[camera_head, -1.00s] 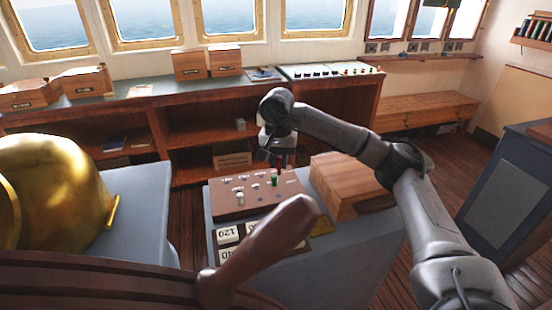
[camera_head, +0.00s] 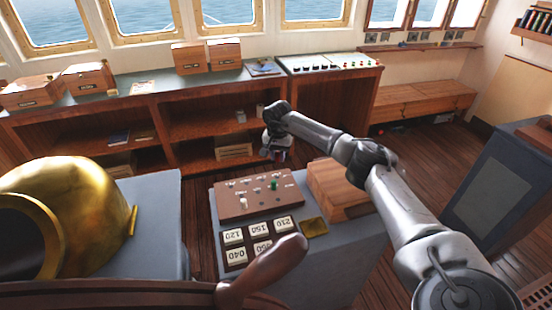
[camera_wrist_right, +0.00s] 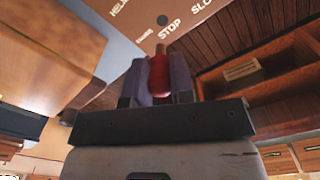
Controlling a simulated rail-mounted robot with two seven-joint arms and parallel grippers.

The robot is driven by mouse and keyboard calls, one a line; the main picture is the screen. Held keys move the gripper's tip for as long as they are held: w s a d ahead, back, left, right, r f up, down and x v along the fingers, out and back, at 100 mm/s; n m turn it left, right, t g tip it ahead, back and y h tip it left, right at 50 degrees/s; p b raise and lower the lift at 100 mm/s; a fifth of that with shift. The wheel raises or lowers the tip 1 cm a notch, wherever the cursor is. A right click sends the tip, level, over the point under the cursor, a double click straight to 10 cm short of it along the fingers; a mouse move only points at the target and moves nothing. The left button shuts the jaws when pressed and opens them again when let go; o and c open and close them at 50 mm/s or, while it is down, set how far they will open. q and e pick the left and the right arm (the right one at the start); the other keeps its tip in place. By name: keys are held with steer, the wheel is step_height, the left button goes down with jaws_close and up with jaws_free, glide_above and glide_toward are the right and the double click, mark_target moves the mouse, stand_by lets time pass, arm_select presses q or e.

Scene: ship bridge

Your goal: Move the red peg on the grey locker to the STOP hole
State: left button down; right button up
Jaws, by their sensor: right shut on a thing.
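My right gripper (camera_head: 277,155) is above the far edge of the brown peg board (camera_head: 235,208), which lies on the grey locker (camera_head: 345,255). In the right wrist view the gripper (camera_wrist_right: 160,80) is shut on the red peg (camera_wrist_right: 159,74), holding it between dark fingers. The board's STOP label (camera_wrist_right: 170,30) shows beyond the peg, with a dark hole (camera_wrist_right: 162,20) beside it. The peg's lower end and its distance from the board are hard to judge. A green peg (camera_head: 273,185) and a white peg (camera_head: 243,203) stand on the board. My left gripper is not in view.
A wooden box (camera_head: 335,183) stands right of the board. A wooden wheel handle (camera_head: 275,260) juts across the foreground. A brass helmet (camera_head: 85,210) is at left, shelves (camera_head: 200,157) behind.

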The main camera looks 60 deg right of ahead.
mark_target(278, 165)
steer(key=shift+w+f+n, duration=0.1)
steer(key=shift+f+n, duration=0.05)
steer(key=shift+n, duration=0.15)
steer(key=shift+f+b, duration=0.8)
steer(key=shift+f, duration=0.1)
steer(key=shift+f+b, duration=0.9)
steer(key=shift+f, duration=0.7)
jaws_close()
steer(key=shift+f+b, duration=0.2)
steer(key=shift+b, duration=0.1)
steer(key=shift+f, duration=0.3)
steer(key=shift+f+b, duration=0.4)
